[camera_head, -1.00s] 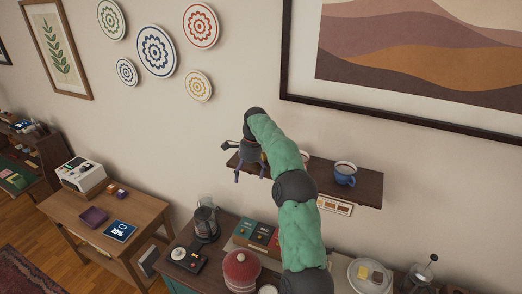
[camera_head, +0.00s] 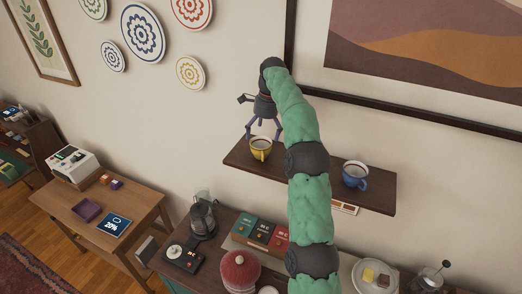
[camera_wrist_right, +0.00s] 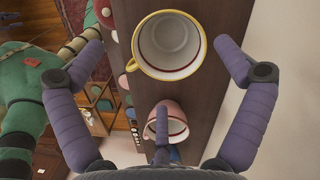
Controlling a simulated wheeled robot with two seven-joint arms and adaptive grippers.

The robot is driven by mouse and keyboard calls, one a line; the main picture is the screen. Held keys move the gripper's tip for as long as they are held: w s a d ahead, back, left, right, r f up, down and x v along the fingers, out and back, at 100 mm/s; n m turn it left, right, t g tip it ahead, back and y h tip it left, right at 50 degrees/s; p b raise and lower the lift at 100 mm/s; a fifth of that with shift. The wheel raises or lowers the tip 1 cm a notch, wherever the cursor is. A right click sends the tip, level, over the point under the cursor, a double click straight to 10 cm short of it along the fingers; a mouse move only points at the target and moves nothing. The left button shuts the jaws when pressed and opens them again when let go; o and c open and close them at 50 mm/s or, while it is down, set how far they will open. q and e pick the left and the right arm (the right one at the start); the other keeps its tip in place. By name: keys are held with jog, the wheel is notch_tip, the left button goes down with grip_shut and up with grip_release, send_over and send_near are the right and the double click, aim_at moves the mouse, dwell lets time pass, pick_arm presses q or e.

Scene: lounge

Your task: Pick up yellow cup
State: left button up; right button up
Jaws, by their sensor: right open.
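The yellow cup (camera_head: 261,153) stands upright near the left end of the dark wall shelf (camera_head: 237,158). In the right wrist view the yellow cup (camera_wrist_right: 168,42) has a white inside and sits at the top middle. My right gripper (camera_head: 264,133) is open and empty just above the cup, with its purple fingers spread. In the right wrist view two fingers lie on either side of the cup, apart from it, and a third finger overlaps a pink cup (camera_wrist_right: 176,112). My left gripper is not in view.
A blue cup (camera_head: 354,178) stands on the right part of the shelf. My green right arm hides the shelf's middle. The wall is close behind the shelf. Below are a coffee press (camera_head: 203,219), colored boxes (camera_head: 262,231) and a red domed object (camera_head: 240,271).

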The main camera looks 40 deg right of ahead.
aim_at(261, 139)
jog(key=f, duration=0.1)
jog(key=w+f, duration=0.1)
jog(key=f, duration=0.1)
jog(key=shift+d, duration=0.2)
jog(key=shift+s+a+f, duration=0.15)
jog(key=shift+s+f, duration=0.05)
jog(key=shift+f, duration=0.2)
jog(key=f, duration=0.4)
jog(key=shift+w+f+p, duration=0.2)
jog(key=shift+w+p, duration=0.05)
jog(key=shift+p, duration=0.05)
jog(key=shift+s+a, duration=0.1)
jog(key=c, duration=1.3)
